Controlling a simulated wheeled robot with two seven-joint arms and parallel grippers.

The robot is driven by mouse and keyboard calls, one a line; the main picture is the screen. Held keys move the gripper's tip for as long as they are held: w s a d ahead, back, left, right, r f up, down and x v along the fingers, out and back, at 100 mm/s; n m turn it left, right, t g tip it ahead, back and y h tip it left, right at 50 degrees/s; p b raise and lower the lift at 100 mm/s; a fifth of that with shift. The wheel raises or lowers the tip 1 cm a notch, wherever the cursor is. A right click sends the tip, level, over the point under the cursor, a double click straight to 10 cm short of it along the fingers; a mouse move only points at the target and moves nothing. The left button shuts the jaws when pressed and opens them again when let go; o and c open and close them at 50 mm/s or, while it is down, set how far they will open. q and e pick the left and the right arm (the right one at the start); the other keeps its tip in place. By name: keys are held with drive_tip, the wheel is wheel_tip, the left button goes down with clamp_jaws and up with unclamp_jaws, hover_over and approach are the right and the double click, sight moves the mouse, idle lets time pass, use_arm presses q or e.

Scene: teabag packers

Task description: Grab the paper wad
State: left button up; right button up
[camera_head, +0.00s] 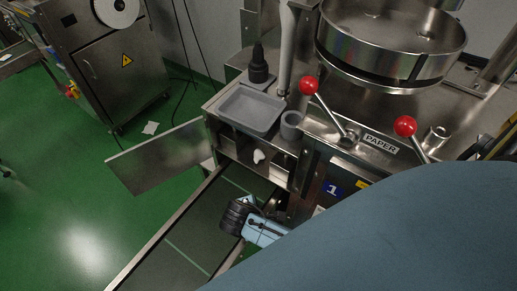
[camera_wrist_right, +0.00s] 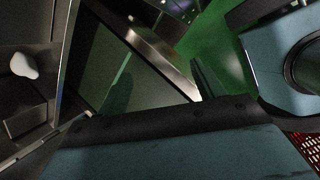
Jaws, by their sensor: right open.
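A small white paper wad (camera_head: 259,156) sits in the open bay of the machine, below the grey tray. It also shows at the left edge of the right wrist view (camera_wrist_right: 24,64), on a metal surface. My right gripper (camera_head: 238,215) has black fingers and a blue body. In the head view it is lower and a little left of the wad, apart from it, over the dark conveyor. It is open, with nothing seen between its fingers. My large blue arm hides the lower right of the head view. My left gripper is not in view.
The grey tray (camera_head: 250,112) and a grey cup (camera_head: 291,125) stand above the bay. An open metal door panel (camera_head: 158,157) juts out left. The conveyor (camera_head: 200,229) slopes down left. Red-knobbed levers (camera_head: 309,85) rise at right.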

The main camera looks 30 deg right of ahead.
sight(258, 155)
drive_tip(key=w+r+n+h, duration=0.1)
drive_tip(key=w+r+n, duration=0.1)
drive_tip(key=w, duration=0.1)
drive_tip(key=w+r+n+t+h, duration=0.1)
drive_tip(key=w+n, duration=0.1)
drive_tip(key=shift+w+r+h, duration=0.25)
drive_tip(key=shift+r+h, duration=0.05)
drive_tip(key=shift+r, duration=0.05)
drive_tip(key=w+r+n+t+h+b, duration=0.1)
drive_tip(key=w+r+n+h, duration=0.3)
drive_tip(key=w+r, duration=0.25)
drive_tip(key=b+x, duration=0.1)
drive_tip(key=x, duration=0.6)
drive_tip(key=shift+s+d+r+b, duration=0.2)
drive_tip(key=shift+d+b, duration=0.05)
drive_tip(key=shift+b, duration=0.1)
drive_tip(key=shift+n+t, duration=0.3)
drive_tip(key=shift+w+b+x, duration=0.15)
drive_tip(key=shift+b+x, duration=0.3)
drive_tip(key=shift+x, duration=1.05)
drive_tip(key=shift+w+b+x, duration=0.15)
drive_tip(key=shift+b+x, duration=0.3)
drive_tip(key=shift+x, duration=1)
drive_tip(key=shift+r, duration=0.1)
drive_tip(key=shift+c, duration=0.3)
drive_tip(key=c, duration=1)
